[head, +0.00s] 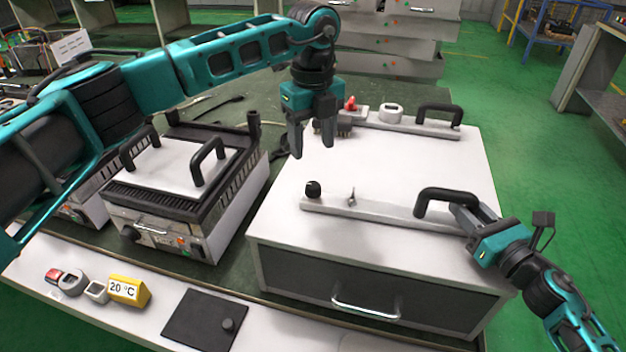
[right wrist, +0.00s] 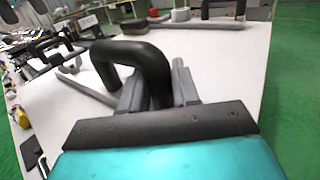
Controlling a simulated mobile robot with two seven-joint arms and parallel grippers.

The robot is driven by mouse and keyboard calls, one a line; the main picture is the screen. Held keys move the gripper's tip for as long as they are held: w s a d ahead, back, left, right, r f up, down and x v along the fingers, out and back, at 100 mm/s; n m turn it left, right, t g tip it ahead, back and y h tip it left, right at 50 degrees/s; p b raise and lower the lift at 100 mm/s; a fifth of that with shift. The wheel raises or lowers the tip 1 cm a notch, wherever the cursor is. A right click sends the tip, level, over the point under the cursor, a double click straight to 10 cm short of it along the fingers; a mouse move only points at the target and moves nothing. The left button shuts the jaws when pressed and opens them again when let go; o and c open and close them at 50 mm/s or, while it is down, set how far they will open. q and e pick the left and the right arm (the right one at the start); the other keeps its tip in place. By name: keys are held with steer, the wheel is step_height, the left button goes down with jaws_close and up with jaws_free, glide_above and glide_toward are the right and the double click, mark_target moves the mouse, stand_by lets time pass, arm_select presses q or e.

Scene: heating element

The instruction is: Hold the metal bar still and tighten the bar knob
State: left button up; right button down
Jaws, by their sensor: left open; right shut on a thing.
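A metal bar (head: 373,214) lies along the near part of the white box top. It carries a black knob (head: 313,188) at its left end, a small metal wing piece (head: 351,197) near it, and a black handle (head: 447,194) at its right end. My right gripper (head: 459,211) is shut on the black handle; the right wrist view shows its fingers (right wrist: 155,90) around the handle's near leg. My left gripper (head: 312,150) is open and empty, pointing down above the white top, behind and above the black knob.
A second bar (head: 425,127) with a black handle lies at the back of the white box (head: 380,170). A grill (head: 180,180) stands to the left. A yellow 20 °C block (head: 128,291) and a dark plate (head: 205,320) lie in front. The white top between the bars is clear.

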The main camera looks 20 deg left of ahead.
mark_target(313, 185)
arm_select(q)
step_height(313, 185, down, 10)
stand_by(0.4)
steer(key=c, duration=1.1)
